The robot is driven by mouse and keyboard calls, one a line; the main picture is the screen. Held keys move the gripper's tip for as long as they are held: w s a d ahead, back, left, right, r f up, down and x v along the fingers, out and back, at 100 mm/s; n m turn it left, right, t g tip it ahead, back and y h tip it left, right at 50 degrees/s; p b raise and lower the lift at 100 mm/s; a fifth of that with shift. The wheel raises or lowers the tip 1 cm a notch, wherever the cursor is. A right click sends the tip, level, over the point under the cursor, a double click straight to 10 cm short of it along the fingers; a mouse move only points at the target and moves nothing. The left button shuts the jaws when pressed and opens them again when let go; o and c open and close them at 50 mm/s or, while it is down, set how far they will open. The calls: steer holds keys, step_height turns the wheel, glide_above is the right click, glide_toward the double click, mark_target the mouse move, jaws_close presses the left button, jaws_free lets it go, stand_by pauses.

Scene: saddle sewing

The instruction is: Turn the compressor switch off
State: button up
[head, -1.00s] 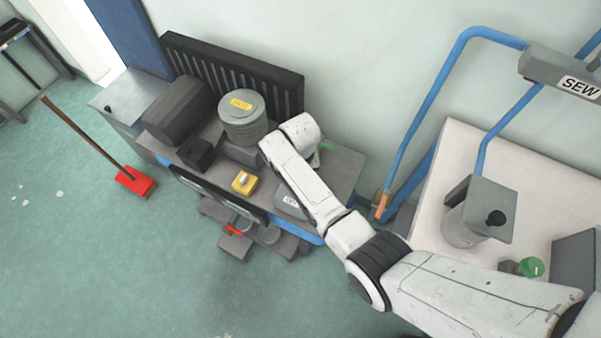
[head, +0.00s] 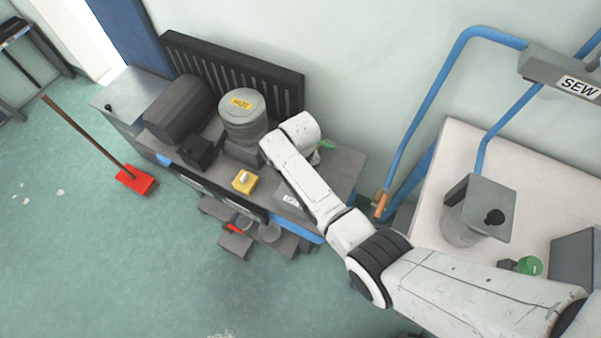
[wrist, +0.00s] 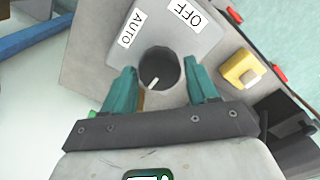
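The compressor switch is a dark round knob (wrist: 160,70) with a short white mark, on a light grey plate (wrist: 165,38). The plate carries an AUTO label (wrist: 131,27) and an OFF label (wrist: 185,12). I cannot tell for sure which label the mark points to. My gripper (wrist: 161,80) has its two teal fingers apart, one on each side of the knob, with what looks like a narrow gap to it. In the head view my arm hides the knob; part of a grey labelled box (head: 289,200) shows beside the arm.
A yellow box with a pale top (head: 244,181) sits left of my arm, near a grey cylinder marked HOT (head: 243,117). A black finned panel (head: 225,72) stands behind. A white table (head: 450,150) and blue tube frame (head: 425,90) are at right.

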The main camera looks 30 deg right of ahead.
steer(key=shift+o, duration=1.3)
step_height(320, 180, up, 11)
steer(key=shift+f, duration=0.15)
